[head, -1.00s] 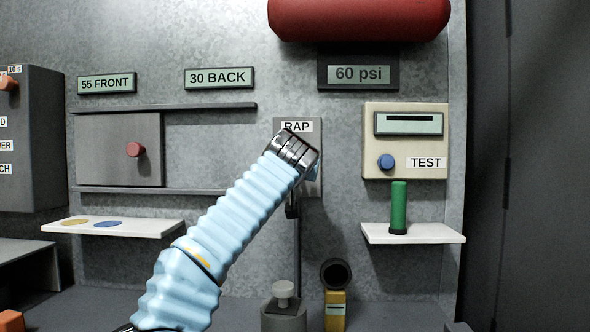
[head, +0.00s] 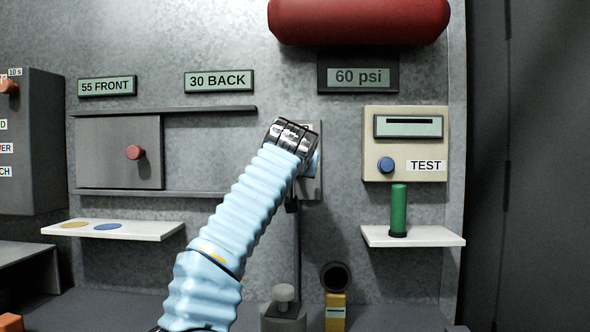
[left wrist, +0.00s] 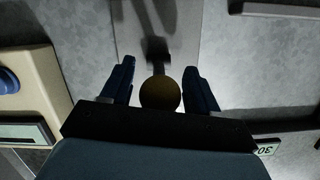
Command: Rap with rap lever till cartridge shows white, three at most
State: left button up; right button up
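My left gripper (left wrist: 160,82) is at the grey rap plate (head: 313,185) on the back wall, its fingers hidden behind the wrist in the head view. In the left wrist view a brownish ball knob (left wrist: 160,94) on a dark stem, apparently the rap lever's, sits between the two fingers. Narrow gaps show beside it, so the fingers look open around it. A yellow block (head: 335,312) with a small window stands below a dark round opening (head: 335,275); I cannot tell whether it is the cartridge or shows white. My right gripper is not in view.
A green cylinder (head: 398,208) stands on the right white shelf (head: 437,234), below the beige TEST box (head: 440,172). A red tank (head: 360,18) hangs above the 60 psi display (head: 358,77). A sliding door with a red knob (head: 135,152) is at left.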

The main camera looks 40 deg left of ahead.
pick_arm(q)
jog(key=shift+s+d, duration=0.1)
jog(key=shift+s, duration=0.05)
jog(key=b+v, duration=0.2)
jog(key=v, duration=1.1)
jog(key=shift+s+b, duration=0.15)
jog(key=shift+b, duration=0.15)
jog(key=shift+d+r, duration=0.1)
jog(key=shift+r, duration=0.05)
